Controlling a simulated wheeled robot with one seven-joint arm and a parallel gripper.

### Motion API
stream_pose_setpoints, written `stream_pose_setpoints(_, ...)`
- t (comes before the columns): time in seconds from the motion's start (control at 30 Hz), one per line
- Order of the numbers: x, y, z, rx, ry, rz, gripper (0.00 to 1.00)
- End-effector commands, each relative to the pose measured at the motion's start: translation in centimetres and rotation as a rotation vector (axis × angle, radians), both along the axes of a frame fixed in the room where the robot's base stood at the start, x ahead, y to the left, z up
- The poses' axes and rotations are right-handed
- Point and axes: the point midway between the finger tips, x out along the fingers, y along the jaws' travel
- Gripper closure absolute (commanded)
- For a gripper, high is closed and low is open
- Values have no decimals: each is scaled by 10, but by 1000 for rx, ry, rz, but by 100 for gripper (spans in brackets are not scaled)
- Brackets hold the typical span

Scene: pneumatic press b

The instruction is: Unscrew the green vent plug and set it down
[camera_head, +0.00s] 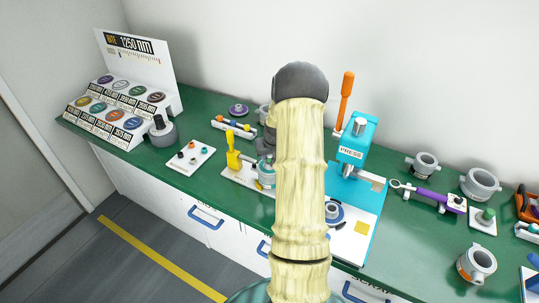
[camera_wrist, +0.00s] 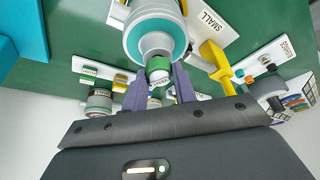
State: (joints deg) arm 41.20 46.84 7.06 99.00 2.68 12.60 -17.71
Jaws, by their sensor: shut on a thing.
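The green vent plug (camera_wrist: 158,64) shows in the wrist view at the near edge of a teal and grey cylinder body (camera_wrist: 155,38). My gripper (camera_wrist: 160,74) has its two purple fingers on either side of the plug and is shut on it. The plug appears to be at the body, but I cannot tell whether its thread is still engaged. In the head view my arm hides most of the gripper and the plug. The teal body (camera_head: 267,180) shows there just left of the arm, beside a yellow clamp (camera_head: 233,150).
A teal press (camera_head: 353,140) with an orange lever stands right of my arm. A white plate with small plugs (camera_head: 190,157) lies to the left. Grey ring parts (camera_head: 481,183) and a purple-handled wrench (camera_head: 430,196) lie to the right. Green bench shows bare between them.

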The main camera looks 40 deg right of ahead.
Motion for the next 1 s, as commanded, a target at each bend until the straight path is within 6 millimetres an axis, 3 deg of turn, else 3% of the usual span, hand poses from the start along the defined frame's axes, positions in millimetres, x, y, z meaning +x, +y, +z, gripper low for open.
stream_pose_setpoints(0.23, 0, 0, 0, 2, -1, 135, 85)
stream_pose_setpoints(1.0, 0, 0, 0, 2, 1, 297, 85)
